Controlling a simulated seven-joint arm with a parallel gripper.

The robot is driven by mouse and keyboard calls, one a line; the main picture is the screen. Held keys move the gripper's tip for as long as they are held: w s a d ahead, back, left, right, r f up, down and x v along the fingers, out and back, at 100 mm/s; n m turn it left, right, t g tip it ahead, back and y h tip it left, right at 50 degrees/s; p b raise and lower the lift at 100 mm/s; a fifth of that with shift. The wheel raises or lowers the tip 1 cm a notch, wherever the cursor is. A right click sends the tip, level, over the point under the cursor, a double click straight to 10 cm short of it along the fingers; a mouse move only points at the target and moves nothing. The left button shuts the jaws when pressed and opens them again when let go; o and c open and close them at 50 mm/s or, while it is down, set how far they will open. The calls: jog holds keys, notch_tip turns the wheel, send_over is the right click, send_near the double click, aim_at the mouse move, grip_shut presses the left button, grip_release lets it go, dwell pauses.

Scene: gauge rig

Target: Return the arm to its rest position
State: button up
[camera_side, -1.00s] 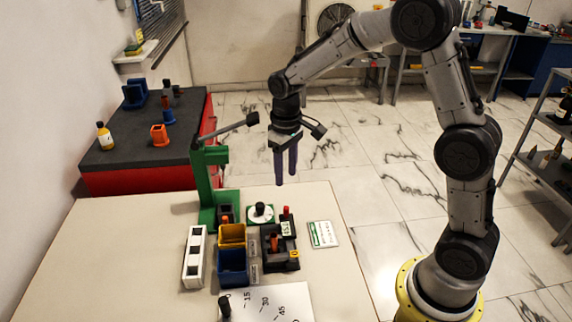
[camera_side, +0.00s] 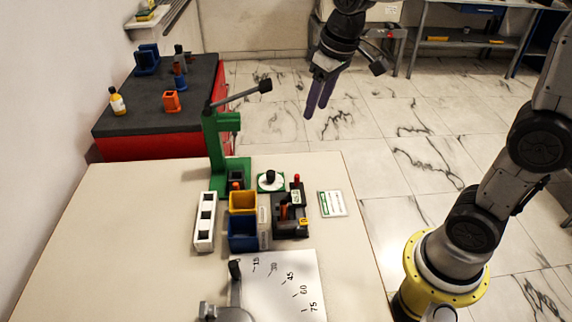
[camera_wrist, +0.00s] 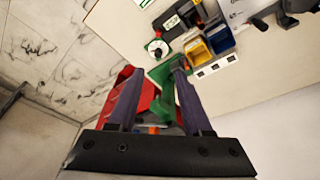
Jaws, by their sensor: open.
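My gripper (camera_side: 316,109) hangs in the air at the top of the side view, above and behind the work table, with its two purple fingers apart and nothing between them. In the wrist view my gripper (camera_wrist: 155,70) also shows its fingers spread and empty. The upper part of my arm runs out of the side view at the top. The gripper is clear of the table and touches nothing that I can see.
The work table (camera_side: 130,230) holds a green lever press (camera_side: 217,150), a white socket block (camera_side: 205,222), yellow (camera_side: 243,201) and blue bins (camera_side: 242,232), a black fixture (camera_side: 291,222) and an angle-scale sheet (camera_side: 285,285). A red-sided bench (camera_side: 150,147) stands behind.

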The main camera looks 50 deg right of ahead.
jog(key=s+a+t, duration=0.1)
jog(key=s+t, duration=0.1)
jog(key=s, duration=1.6)
jog(key=shift+s+f+t, duration=0.3)
jog(key=shift+s+f, duration=0.05)
